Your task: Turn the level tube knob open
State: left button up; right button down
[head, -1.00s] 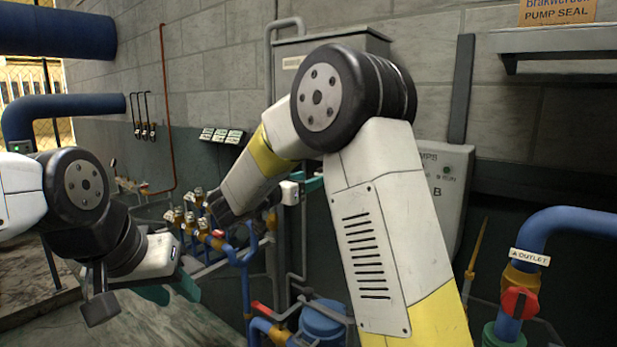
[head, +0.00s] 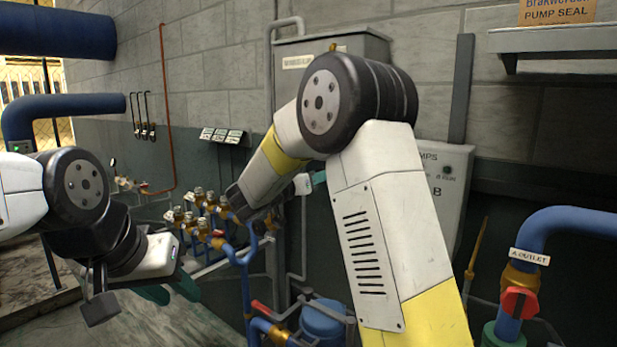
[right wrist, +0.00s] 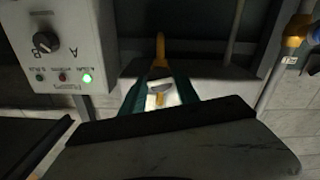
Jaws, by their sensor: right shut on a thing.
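My right gripper (right wrist: 160,84) has its teal fingers close together around a small pale and brass-coloured piece (right wrist: 159,95) in the right wrist view. Whether this piece is the level tube knob is not clear. A yellow-orange part (right wrist: 160,52) stands just beyond the fingertips. In the head view my right forearm hides most of that hand, and only a bit of teal (head: 319,177) shows beside the wrist. I cannot make out the level tube there. My left gripper (head: 170,290) is empty at the lower left, its teal fingers apart.
A grey control box with a selector knob (right wrist: 46,42) and a lit green lamp appears upside down in the right wrist view. Blue pipes with brass valves (head: 200,215) stand left of my right forearm. A blue outlet pipe with a red handle (head: 519,302) is at right.

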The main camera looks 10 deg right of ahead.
jog(key=shift+n, duration=0.9)
jog(key=n, duration=0.4)
jog(key=shift+n, duration=0.3)
jog(key=n, duration=0.4)
jog(key=n, duration=0.3)
jog(key=shift+a, duration=0.1)
jog(key=c, duration=1)
grip_release()
jog(key=shift+n, duration=0.5)
